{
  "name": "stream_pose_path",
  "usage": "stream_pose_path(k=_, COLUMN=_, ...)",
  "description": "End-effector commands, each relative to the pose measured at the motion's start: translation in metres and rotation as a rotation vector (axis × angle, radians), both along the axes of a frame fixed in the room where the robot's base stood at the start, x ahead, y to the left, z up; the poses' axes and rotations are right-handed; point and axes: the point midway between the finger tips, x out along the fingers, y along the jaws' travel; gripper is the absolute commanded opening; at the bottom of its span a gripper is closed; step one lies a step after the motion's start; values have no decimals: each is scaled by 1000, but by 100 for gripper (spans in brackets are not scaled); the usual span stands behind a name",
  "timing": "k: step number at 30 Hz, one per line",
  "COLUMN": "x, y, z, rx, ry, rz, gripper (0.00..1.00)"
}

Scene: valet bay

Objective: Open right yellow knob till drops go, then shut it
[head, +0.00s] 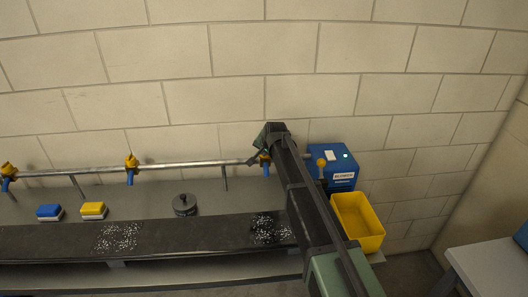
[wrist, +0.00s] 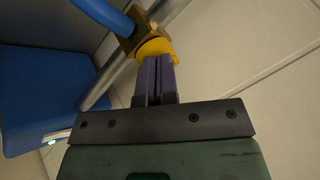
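The right yellow knob (head: 264,154) sits on the rail tap, largely hidden behind my gripper (head: 268,130) in the head view. In the wrist view the yellow knob (wrist: 155,48) is right at my fingertips (wrist: 158,58), with a blue spout (wrist: 105,14) at upper left. My fingers with purple pads are close together, with only a thin dark line between them, and appear shut on the knob. The exact contact is hard to see. No falling drops can be made out. White specks (head: 265,232) lie on the dark strip below this tap.
Two more yellow knobs (head: 131,160) (head: 7,168) sit along the metal pipe (head: 90,171). A blue block (head: 49,212), a yellow block (head: 93,210) and a grey round lid (head: 184,206) are on the bench. A blue box (head: 335,165) and yellow bin (head: 358,222) stand at right.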

Motion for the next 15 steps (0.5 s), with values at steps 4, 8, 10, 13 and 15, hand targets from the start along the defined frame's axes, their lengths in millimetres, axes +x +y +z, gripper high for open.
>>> stream_pose_path(k=4, x=9, y=-6, z=0, rx=-2, ry=-2, rz=-2, gripper=0)
stream_pose_path(k=8, x=10, y=-7, z=0, rx=-3, ry=-3, rz=-1, gripper=0)
stream_pose_path(k=10, x=9, y=-8, z=0, rx=-3, ry=-4, rz=-2, gripper=0)
stream_pose_path(k=13, x=1, y=-10, z=1, rx=-3, ry=-4, rz=-2, gripper=0)
stream_pose_path(k=15, x=-11, y=-12, z=2, rx=-3, ry=-3, rz=-1, gripper=0)
